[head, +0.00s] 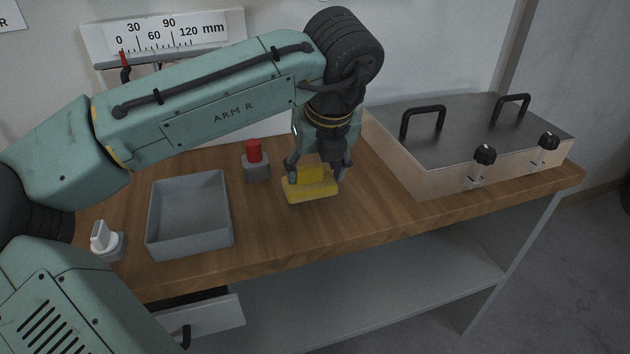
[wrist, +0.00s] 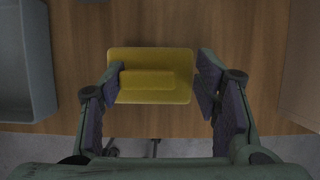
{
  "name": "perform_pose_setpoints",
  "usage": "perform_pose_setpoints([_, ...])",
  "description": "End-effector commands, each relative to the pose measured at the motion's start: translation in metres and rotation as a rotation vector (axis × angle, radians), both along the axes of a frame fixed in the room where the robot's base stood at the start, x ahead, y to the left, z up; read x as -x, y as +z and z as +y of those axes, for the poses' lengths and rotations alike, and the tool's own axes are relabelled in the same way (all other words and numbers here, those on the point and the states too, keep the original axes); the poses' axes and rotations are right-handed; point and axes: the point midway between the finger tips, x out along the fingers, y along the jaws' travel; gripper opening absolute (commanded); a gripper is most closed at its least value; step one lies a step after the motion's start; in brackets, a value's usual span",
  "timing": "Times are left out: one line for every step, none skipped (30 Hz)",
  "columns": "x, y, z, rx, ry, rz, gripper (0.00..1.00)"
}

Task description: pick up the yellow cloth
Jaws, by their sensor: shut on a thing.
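The yellow cloth (head: 312,190) is a folded pad with a raised ridge on top. It is on the wooden bench top, near the middle. My gripper (head: 317,176) points down over it with a finger on each side, shut on the cloth. The wrist view shows the cloth (wrist: 150,88) between the two fingers of my gripper (wrist: 159,78). The left finger is against the ridge; the right finger is at the cloth's right edge. I cannot tell whether the cloth is clear of the wood.
A grey open tray (head: 153,216) is to the left, with a grey box with a red button (head: 254,152) behind it. A white rotary knob (head: 100,237) is at the far left. A metal-lidded box (head: 470,130) with black handles fills the right. An open drawer (head: 215,322) is below.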

Motion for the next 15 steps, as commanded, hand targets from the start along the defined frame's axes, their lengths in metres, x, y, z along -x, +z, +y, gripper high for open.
perform_pose_setpoints([0.011,-0.003,0.003,0.002,-0.003,0.002,0.33])
perform_pose_setpoints([0.018,-0.003,0.005,0.002,-0.003,0.002,0.33])
perform_pose_setpoints([0.026,-0.002,0.007,0.002,-0.003,0.000,0.33])
perform_pose_setpoints([0.033,-0.001,0.009,0.003,-0.002,0.000,0.33])
perform_pose_setpoints([0.040,0.000,0.010,0.002,-0.002,-0.001,0.33])
perform_pose_setpoints([0.050,0.001,0.013,0.002,-0.003,-0.002,0.33])
perform_pose_setpoints([0.058,0.002,0.015,0.003,-0.004,-0.002,0.33])
perform_pose_setpoints([0.065,0.003,0.017,0.003,-0.002,-0.002,0.33])
perform_pose_setpoints([0.076,0.003,0.019,0.002,-0.003,-0.003,0.33])
perform_pose_setpoints([0.083,0.004,0.021,0.003,-0.004,-0.004,0.33])
perform_pose_setpoints([0.092,0.006,0.023,0.002,-0.003,-0.003,0.33])
perform_pose_setpoints([0.101,0.007,0.026,0.003,-0.003,-0.004,0.33])
perform_pose_setpoints([0.108,0.007,0.027,0.002,-0.003,-0.004,0.33])
perform_pose_setpoints([0.114,0.008,0.029,0.002,-0.003,-0.004,0.33])
perform_pose_setpoints([0.122,0.009,0.031,0.003,-0.002,-0.003,0.33])
